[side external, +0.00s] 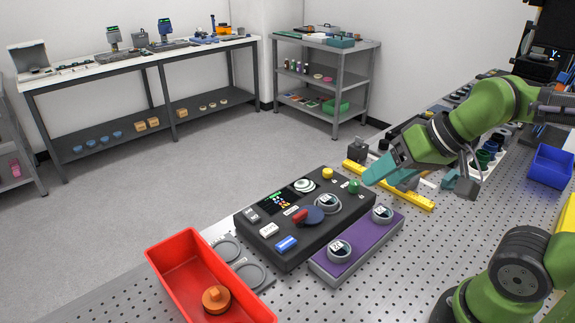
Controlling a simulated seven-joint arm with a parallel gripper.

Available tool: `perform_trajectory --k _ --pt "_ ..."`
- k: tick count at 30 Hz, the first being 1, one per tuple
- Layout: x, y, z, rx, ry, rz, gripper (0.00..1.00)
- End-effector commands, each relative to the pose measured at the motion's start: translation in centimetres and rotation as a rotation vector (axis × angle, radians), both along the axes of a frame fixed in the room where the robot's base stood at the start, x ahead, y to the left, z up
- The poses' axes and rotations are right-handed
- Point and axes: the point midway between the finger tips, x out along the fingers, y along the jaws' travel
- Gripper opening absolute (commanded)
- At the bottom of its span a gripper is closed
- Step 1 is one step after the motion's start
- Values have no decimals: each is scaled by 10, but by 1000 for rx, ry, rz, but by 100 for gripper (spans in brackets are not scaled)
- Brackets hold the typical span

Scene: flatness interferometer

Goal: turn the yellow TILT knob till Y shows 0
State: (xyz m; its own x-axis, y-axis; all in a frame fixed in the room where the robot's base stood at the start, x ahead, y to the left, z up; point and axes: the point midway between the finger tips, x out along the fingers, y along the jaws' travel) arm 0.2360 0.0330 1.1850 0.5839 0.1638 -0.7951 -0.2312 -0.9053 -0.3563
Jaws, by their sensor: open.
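A black instrument box (300,245) stands on the perforated bench. A small yellow knob (328,174), which looks like the TILT knob, sits at its far edge, with a green knob (353,187) to its right. My gripper (392,179) is open, with teal fingers. In the picture it is right of the yellow knob and close to the green one. It holds nothing that I can see. Whether it touches the green knob is unclear.
A purple block (360,248) with round dials lies before the box. A red tray (185,262) holding an orange knobbed piece (216,299) is at the lower left. A yellow bar (415,198) lies behind my gripper. A blue bin (552,166) stands right.

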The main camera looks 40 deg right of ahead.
Motion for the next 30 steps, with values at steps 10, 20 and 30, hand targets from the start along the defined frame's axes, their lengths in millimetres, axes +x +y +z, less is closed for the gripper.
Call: perform_trajectory --k 10,20,30 --pt "0 -1 -1 0 4 -4 57" --pt "63 -30 -9 -6 188 -80 57" --pt "181 -101 -19 -30 439 -211 57"
